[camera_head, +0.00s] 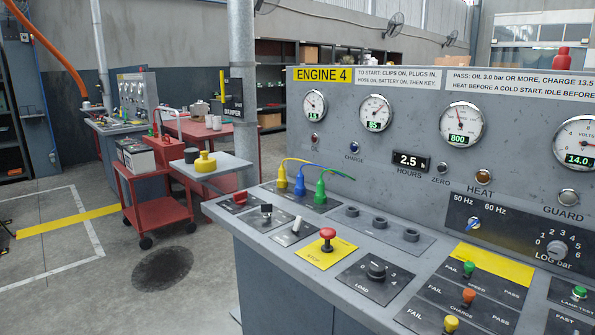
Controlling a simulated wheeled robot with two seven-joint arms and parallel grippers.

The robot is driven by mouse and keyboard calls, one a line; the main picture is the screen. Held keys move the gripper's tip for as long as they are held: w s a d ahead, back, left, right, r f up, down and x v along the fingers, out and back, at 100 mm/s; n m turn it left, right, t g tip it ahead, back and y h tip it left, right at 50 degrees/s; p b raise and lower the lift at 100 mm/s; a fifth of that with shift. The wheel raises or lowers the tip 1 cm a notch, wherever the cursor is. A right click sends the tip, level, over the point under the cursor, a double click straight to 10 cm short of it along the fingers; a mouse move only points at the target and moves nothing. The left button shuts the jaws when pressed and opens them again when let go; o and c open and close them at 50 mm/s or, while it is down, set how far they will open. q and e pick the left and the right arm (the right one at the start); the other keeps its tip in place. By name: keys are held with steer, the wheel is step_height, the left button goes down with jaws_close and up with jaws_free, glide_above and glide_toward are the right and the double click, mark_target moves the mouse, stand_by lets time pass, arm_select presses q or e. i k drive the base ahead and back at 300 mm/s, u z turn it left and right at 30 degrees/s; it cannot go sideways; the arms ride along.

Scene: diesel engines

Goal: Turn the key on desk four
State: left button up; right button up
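Desk four is the grey console (225,215) whose upright panel carries a yellow "ENGINE 4" label (323,75). Near its left end sits a small black switch with a light top (266,210), which may be the key; its exact shape and setting are too small to tell. A red switch (240,198) is to its left and a toggle with a pale lever (296,226) to its right. The gauges read 800 (462,125) and 14.0 volts (579,142). Neither of my grippers is in view.
A red mushroom button (327,234) on a yellow plate and a LOAD knob (376,270) stand along the desk front. Yellow, blue and green plugs with cables rise behind. A red cart (162,212) stands left; a dark floor patch (162,266) lies before it.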

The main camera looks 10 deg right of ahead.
mark_target(266, 207)
steer(key=k, duration=1.55)
steer(key=u, duration=0.5)
steer(key=i, duration=2.75)
steer(key=u, duration=0.7)
steer(key=i, duration=0.65)
steer(key=z, duration=4.4)
steer(key=k, duration=0.45)
steer(key=u, duration=0.8)
